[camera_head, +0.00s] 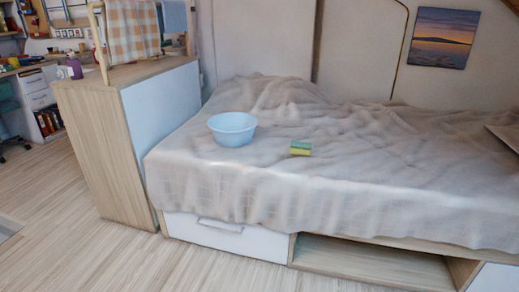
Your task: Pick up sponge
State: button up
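The sponge (300,149) is a small block, green on top and yellow below. It lies on the light, rumpled blanket of the bed (240,190), near the middle of the bed's visible surface. A light blue bowl (232,129) stands on the blanket to the left of the sponge, apart from it. Nothing covers the sponge. My gripper is not in view.
A wooden cabinet (106,155) with a white side stands at the bed's left end, with a rack and cloths on top. Below the bed are a white drawer (230,237) and an open shelf (370,262). The floor (75,225) at left front is clear.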

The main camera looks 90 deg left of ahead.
aim_at(300, 148)
jog(key=u, duration=2.6)
jog(key=i, duration=1.95)
jog(key=u, duration=0.55)
